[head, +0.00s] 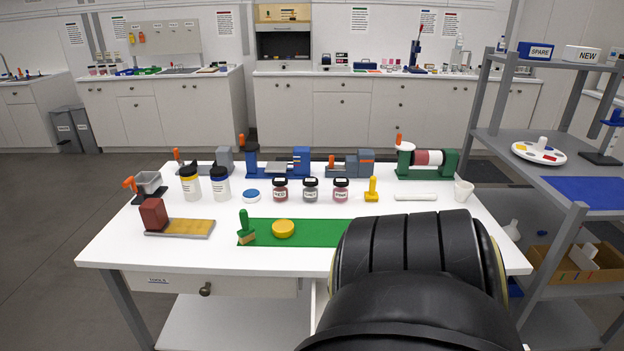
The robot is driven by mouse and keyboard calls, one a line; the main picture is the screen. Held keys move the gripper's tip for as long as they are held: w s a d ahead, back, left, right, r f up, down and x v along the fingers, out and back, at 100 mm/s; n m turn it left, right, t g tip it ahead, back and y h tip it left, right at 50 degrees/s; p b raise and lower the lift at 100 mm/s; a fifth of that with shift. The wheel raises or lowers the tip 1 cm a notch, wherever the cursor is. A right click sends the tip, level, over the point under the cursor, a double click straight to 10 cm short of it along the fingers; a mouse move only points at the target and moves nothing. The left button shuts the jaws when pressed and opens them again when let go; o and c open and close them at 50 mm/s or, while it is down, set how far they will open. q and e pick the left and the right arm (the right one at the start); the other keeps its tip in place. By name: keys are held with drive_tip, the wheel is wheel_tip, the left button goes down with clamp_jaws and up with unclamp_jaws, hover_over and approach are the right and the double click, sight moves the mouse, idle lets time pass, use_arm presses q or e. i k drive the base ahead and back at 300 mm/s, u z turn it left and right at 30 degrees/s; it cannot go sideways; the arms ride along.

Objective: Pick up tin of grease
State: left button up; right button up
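A low round yellow tin (283,228) lies on the green mat (318,237) at the front middle of the white table; it may be the tin of grease, but I can read no label on it. A flat round white container with a blue top (251,196) stands behind the mat. A green-handled brush (246,229) is on the mat, left of the yellow tin. A large black link of my own arm covers the front right of the table and the mat's right end. Neither of my grippers is in view.
Jars with dark lids (280,190) stand in a row behind the mat, with a yellow stamp-like tool (371,190) to their right. Grey shelving (535,140) stands close at right. Bare tabletop lies in front of the mat.

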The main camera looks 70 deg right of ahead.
sight(283, 228)
drive_tip(key=k, duration=0.5)
drive_tip(key=z, duration=0.7)
